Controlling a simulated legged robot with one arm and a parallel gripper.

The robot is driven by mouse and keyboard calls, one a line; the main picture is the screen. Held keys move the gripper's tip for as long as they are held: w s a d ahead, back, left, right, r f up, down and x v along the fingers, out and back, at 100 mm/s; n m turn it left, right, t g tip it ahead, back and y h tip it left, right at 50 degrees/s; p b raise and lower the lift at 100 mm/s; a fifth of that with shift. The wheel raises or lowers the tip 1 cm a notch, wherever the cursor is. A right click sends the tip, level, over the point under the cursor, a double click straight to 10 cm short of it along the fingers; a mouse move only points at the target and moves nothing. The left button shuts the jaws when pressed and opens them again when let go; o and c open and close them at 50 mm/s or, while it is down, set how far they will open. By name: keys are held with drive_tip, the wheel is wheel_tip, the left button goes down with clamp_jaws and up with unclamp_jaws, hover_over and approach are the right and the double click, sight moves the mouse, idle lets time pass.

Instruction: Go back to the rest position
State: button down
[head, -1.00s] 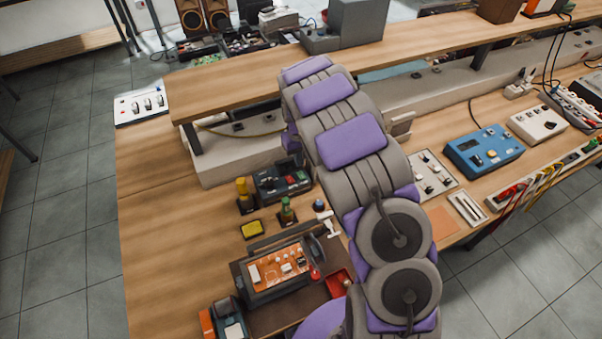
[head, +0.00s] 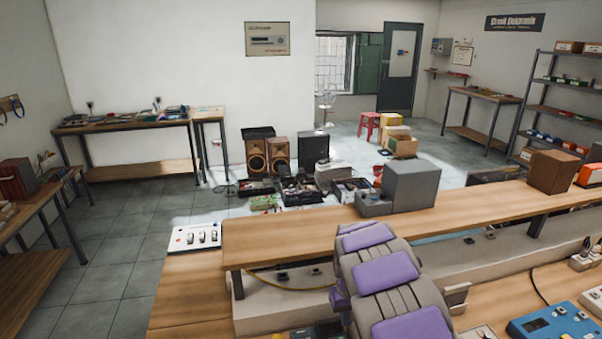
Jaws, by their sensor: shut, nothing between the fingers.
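My own arm, with grey links and purple pads, rises from the bottom edge of the head view, right of centre, over the workbench (head: 185,293). It ends in front of the bench's raised wooden shelf (head: 300,238). I cannot see my gripper or its fingers in this view. The lower part of my arm is outside the picture.
A grey box (head: 411,186) and a brown box (head: 552,171) stand on the shelf. A white switch panel (head: 195,238) lies at the bench's left end. A blue meter (head: 555,326) is at bottom right. Speakers (head: 278,154) stand on the floor beyond. The tiled floor at left is open.

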drive_tip(key=s+d+r+m, duration=0.2)
drive_tip(key=s+r, duration=1.3)
drive_tip(key=s, duration=0.4)
drive_tip(key=s+a+r+g, duration=0.1)
drive_tip(key=s, duration=1)
drive_tip(key=s+a+r, duration=0.1)
drive_tip(key=s, duration=1.1)
drive_tip(key=shift+a+r+g, duration=0.3)
drive_tip(key=shift+r+g, duration=0.05)
drive_tip(key=shift+g, duration=0.05)
drive_tip(key=shift+s, duration=0.1)
